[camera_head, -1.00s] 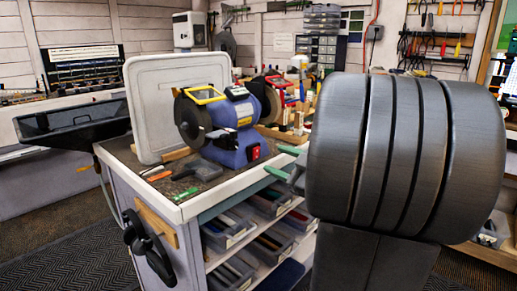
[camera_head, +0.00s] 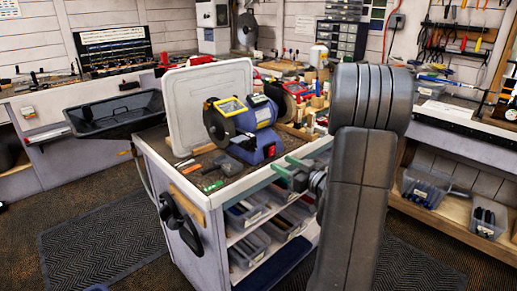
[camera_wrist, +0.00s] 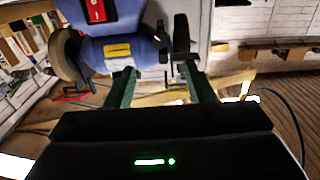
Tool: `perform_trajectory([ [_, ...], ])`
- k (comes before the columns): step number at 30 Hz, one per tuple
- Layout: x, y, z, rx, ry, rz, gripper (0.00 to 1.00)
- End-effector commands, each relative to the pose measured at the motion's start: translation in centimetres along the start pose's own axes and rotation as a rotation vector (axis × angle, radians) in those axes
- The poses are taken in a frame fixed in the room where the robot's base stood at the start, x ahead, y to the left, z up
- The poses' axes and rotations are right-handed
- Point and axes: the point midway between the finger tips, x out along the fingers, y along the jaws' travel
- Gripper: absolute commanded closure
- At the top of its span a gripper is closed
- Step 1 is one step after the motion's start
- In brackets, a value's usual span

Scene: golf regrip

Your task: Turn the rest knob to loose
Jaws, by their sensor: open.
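A blue bench grinder (camera_head: 250,125) with a red switch stands on the cart top. Its dark wheel (camera_head: 218,125) faces left under a yellow-framed shield. My gripper (camera_head: 282,166), with green fingers, is at the cart's right edge, to the right of the grinder and apart from it. The fingers are spread with nothing between them. In the wrist view the grinder (camera_wrist: 127,50) is beyond my gripper (camera_wrist: 157,78), mostly up and left. A dark upright part (camera_wrist: 181,38) shows near the right finger. I cannot pick out the rest knob in either view.
A pale upright panel (camera_head: 182,110) stands behind the grinder. Small tools (camera_head: 205,168) lie on the cart's front. A black tray (camera_head: 115,112) juts out left, and headphones (camera_head: 182,222) hang on the cart's side. Bins (camera_head: 250,210) fill the shelves below. Floor is open front left.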

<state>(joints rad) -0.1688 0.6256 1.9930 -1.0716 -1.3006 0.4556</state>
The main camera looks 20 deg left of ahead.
Motion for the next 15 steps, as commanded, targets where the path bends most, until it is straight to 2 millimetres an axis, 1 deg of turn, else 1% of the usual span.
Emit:
perform_trajectory([
  [1, 0.9, -0.1, -0.1, -0.001, 0.001, -0.005, 0.51],
  [5, 3.5, -0.2, -0.2, -0.001, 0.001, -0.006, 0.51],
  [9, 6.5, -0.2, -0.2, -0.001, 0.001, -0.005, 0.51],
  [15, 10.0, -0.1, -0.2, -0.001, 0.001, -0.003, 0.51],
])
